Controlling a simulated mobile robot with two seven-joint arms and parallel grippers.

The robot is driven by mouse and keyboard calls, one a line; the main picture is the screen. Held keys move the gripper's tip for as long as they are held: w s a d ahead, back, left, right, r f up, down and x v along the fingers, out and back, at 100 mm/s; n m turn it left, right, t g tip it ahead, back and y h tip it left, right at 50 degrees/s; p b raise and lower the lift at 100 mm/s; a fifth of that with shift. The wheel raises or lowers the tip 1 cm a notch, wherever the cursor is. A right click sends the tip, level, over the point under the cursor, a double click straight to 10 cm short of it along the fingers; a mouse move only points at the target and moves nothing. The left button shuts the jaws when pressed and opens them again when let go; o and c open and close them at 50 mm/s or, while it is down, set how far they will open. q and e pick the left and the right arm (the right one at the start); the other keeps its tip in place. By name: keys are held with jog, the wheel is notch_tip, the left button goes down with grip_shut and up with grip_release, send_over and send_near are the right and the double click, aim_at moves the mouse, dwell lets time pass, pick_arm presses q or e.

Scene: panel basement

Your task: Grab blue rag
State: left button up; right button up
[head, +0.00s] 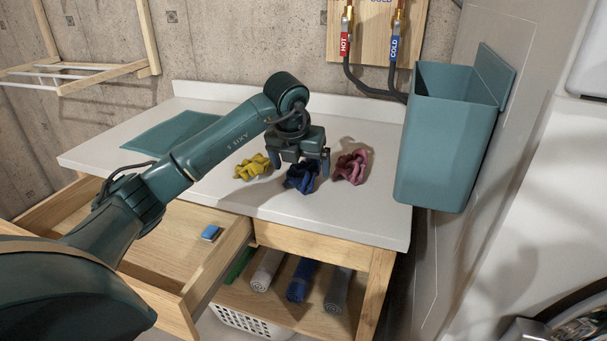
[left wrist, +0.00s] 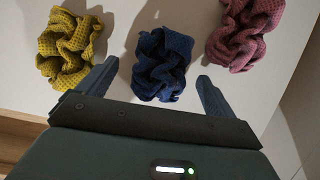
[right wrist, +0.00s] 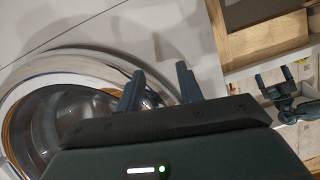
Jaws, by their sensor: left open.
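The blue rag (head: 302,176) lies crumpled on the white countertop, between a yellow rag (head: 253,167) and a red-pink rag (head: 351,167). My left gripper (head: 301,160) is open directly over the blue rag, pointing down. In the left wrist view the blue rag (left wrist: 162,64) shows between and beyond the two fingertips, with no visible grip on it. The yellow rag (left wrist: 68,48) is outside the left finger and the pink rag (left wrist: 246,32) beyond the right one. My right gripper (right wrist: 158,85) shows only in its wrist view, its fingers apart and empty, facing a washing machine door.
An open wooden drawer (head: 235,262) holds a blue sponge (head: 211,232). A teal bin (head: 447,140) hangs at the right end of the counter. A teal mat (head: 165,139) lies at the back left. Rolled towels (head: 300,280) fill the lower shelf. The front right countertop is clear.

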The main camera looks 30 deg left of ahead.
pick_arm(q)
jog(key=shift+x, duration=0.95)
jog(key=c, duration=1.1)
